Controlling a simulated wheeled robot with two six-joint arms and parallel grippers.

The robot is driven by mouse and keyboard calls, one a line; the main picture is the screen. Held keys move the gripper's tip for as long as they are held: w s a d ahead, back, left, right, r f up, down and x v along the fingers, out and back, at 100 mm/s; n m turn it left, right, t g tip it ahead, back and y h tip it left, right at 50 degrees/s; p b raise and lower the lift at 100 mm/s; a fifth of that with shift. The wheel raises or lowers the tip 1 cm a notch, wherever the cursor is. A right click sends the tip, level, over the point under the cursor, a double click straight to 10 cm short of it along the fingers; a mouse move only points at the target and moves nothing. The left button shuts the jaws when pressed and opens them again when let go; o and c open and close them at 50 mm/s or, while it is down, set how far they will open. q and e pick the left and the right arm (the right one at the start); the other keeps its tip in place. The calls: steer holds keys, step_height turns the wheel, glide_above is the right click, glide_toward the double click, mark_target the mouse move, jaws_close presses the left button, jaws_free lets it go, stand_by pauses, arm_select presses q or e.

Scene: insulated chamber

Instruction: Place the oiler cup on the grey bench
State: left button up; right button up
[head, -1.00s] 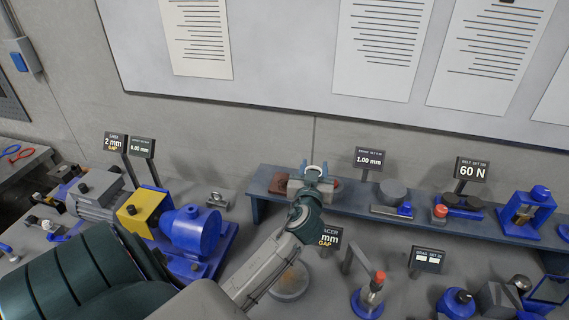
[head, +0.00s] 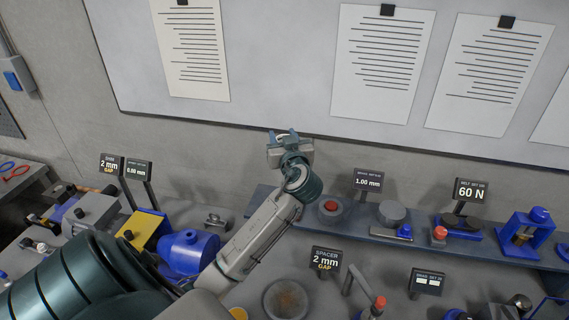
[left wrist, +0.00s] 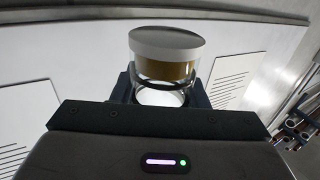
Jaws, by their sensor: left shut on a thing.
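My left gripper (head: 283,137) is raised in front of the wall, above the left end of the blue-grey shelf. In the left wrist view its fingers (left wrist: 160,90) are shut on the oiler cup (left wrist: 166,60), a clear cup with amber contents and a pale round top. In the head view the cup is mostly hidden by the gripper. The grey bench (head: 252,288) lies below and nearer, in front of the shelf. My right gripper is not in view.
The raised shelf (head: 470,243) carries a red-centred grey part (head: 333,209), a grey round block (head: 392,212) and a blue-framed part (head: 527,231). On the bench are a blue motor-like unit (head: 190,250), a round dish (head: 287,299), sign posts and a red-topped part (head: 379,304).

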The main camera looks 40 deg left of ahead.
arm_select(q)
step_height(320, 180, down, 16)
steer(key=b, duration=0.5)
steer(key=shift+f, duration=0.15)
steer(key=shift+s+f, duration=0.15)
steer(key=shift+s, duration=0.05)
steer(key=shift+d+f, duration=0.1)
steer(key=shift+w+f, duration=0.2)
steer(key=shift+w, duration=0.1)
steer(key=shift+s+f+b, duration=0.1)
steer(key=shift+s+b, duration=0.05)
steer(key=shift+b, duration=0.25)
steer(key=o, duration=1.2)
steer(key=shift+c, duration=0.2)
